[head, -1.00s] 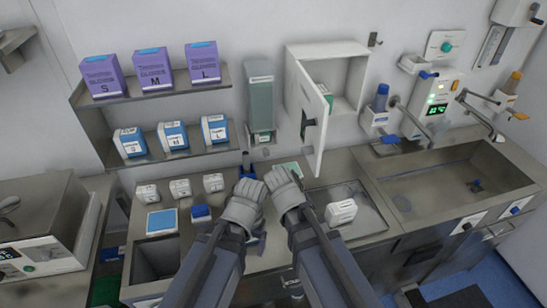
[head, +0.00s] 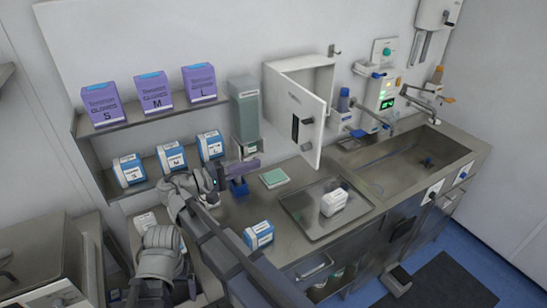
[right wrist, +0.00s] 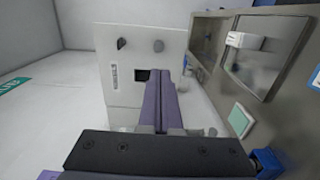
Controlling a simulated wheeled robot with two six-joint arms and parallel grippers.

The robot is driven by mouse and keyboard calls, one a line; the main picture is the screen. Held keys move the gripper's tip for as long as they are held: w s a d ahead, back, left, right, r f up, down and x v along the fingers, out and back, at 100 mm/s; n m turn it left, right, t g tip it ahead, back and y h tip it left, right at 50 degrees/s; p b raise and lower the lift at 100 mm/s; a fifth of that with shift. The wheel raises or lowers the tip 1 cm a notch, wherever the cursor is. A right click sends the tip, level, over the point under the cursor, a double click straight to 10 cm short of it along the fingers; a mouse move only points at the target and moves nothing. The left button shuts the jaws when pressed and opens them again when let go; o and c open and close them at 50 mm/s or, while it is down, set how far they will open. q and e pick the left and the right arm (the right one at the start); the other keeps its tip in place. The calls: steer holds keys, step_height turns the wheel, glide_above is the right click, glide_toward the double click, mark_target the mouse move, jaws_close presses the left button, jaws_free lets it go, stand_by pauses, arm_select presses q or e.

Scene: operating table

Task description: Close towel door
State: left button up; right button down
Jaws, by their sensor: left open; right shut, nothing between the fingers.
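The towel door (head: 300,118) is the white door of a wall cabinet (head: 322,75). In the head view it stands ajar, hinged at its left, with a gap at the upper right. Its face has a dark handle plate. In the right wrist view, a white panel (right wrist: 105,85) with a dark square faces the gripper. My right gripper (head: 244,168) has its purple fingers together and empty, left of the door and apart from it. Its fingers also show in the right wrist view (right wrist: 159,84). My left gripper (head: 160,262) is at the lower left; its fingertips are not clearly seen.
A soap-like dispenser (head: 245,110) hangs left of the cabinet. Glove boxes (head: 155,93) fill the shelves. A steel tray (head: 310,220) with a white box lies below the door. A green pad (head: 273,178) and a blue-white box (head: 258,235) are on the counter. A sink (head: 410,165) is at right.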

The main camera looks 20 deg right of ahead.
glide_toward(303, 149)
steer(key=d, duration=0.6)
steer(key=shift+w+d, duration=0.35)
steer(key=shift+d, duration=0.05)
